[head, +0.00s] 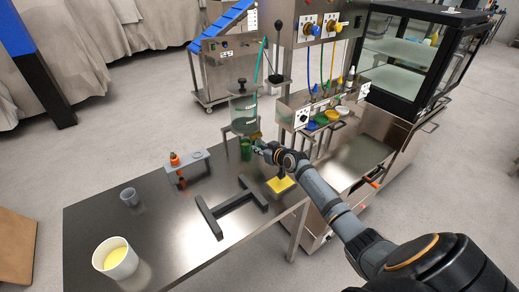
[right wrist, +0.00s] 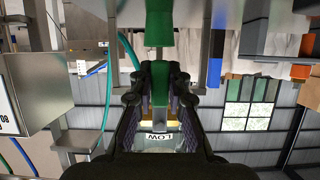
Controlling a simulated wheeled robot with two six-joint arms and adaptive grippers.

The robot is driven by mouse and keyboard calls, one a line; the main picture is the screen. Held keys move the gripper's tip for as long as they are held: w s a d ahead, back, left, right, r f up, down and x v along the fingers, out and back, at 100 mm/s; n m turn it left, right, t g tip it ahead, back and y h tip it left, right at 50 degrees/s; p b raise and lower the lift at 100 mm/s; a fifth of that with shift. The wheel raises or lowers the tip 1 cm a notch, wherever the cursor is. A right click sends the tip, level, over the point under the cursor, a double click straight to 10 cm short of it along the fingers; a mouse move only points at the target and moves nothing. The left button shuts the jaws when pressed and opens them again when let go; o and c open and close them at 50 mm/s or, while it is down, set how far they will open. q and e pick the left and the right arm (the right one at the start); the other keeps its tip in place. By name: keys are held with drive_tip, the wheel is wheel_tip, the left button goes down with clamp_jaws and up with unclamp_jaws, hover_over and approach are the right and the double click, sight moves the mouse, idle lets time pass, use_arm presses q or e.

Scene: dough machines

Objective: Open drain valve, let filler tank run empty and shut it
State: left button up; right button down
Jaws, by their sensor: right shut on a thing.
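The filler tank (head: 243,112) is a clear cylinder with a metal lid and white labels, standing at the far end of the steel table. In the right wrist view a label reading LOW (right wrist: 160,137) appears upside down behind my fingers. My right gripper (head: 260,147) is just below the tank. In the right wrist view its dark fingers (right wrist: 160,88) are shut on a green piece (right wrist: 158,75), apparently the drain valve's handle. A green cup-like thing (head: 246,150) shows beside the gripper under the tank. The liquid level and valve position cannot be told. My left gripper is out of view.
The steel table (head: 165,225) holds a white bucket of yellow stuff (head: 116,262), a small grey cup (head: 129,197), a small rack (head: 188,165), a dark H-shaped bracket (head: 232,207) and a yellow pad (head: 280,185). A machine with coloured hoses (head: 320,85) stands at the back right.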

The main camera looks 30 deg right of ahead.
drive_tip(key=c, duration=1.3)
unclamp_jaws()
drive_tip(key=shift+s, duration=0.1)
drive_tip(key=shift+v, duration=5.9)
